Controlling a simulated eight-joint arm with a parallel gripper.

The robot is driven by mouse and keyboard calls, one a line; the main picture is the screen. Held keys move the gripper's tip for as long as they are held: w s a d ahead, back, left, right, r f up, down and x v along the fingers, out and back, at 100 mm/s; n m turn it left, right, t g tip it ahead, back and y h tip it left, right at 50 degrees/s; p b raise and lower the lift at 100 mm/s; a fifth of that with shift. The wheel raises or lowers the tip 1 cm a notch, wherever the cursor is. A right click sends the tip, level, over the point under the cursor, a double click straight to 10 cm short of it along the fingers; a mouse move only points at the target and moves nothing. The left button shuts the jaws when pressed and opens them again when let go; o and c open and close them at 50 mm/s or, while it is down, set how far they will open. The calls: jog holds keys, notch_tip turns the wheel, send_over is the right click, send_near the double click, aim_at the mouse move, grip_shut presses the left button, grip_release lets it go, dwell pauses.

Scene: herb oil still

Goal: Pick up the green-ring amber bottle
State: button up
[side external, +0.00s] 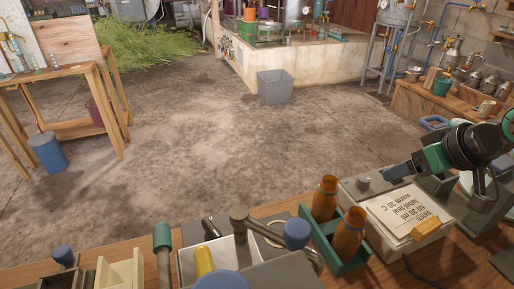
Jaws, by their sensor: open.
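Two amber bottles, a rear one (325,199) and a front one (349,234), stand upright in a green rack (328,246) on the bench. I cannot make out a green ring on either, so I cannot tell which is the green-ring bottle. My gripper (396,172) comes in from the right, to the right of the bottles and apart from them. It is open, and nothing shows between its fingers, which are small and seen edge-on. The bottles' lower parts are hidden by the rack.
A grey fixture with a blue-knobbed lever (297,234) stands left of the rack. A yellow-handled tool (204,262) and a cream holder (120,272) are farther left.

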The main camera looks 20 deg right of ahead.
aim_at(335, 179)
dwell(0.3)
jog(key=w+a+f+n+g+y, duration=0.1)
jog(key=w+a+n+g+y, duration=0.1)
jog(key=n+y, duration=0.1)
jog(key=w+a+f+n+g+y, duration=0.1)
jog(key=w+a+n+y, duration=0.1)
jog(key=n+y, duration=0.2)
jog(key=w+a+f+n+g+y, duration=0.1)
jog(key=w+a+n+g+y, duration=0.1)
jog(key=n, duration=0.3)
jog(key=shift+w+a+g+y, duration=0.1)
jog(key=shift+w+g+y, duration=0.15)
jog(key=shift+y, duration=0.55)
jog(key=n+y, duration=0.1)
jog(key=n+g+y, duration=0.1)
jog(key=n, duration=0.1)
jog(key=shift+f, duration=0.35)
jog(key=shift+s+a+f+n+g+y, duration=0.1)
jog(key=shift+a+f+n+y, duration=0.35)
jog(key=shift+a, duration=0.4)
jog(key=shift+w+a+f+n+g+y, duration=0.1)
jog(key=shift+a+f+n+g+y, duration=0.15)
jog(key=shift+a+n, duration=0.45)
jog(key=shift+s+a+f+n+y, duration=0.1)
jog(key=shift+a+f+n+y, duration=0.3)
jog(key=shift+a, duration=0.6)
jog(key=shift+c, duration=0.2)
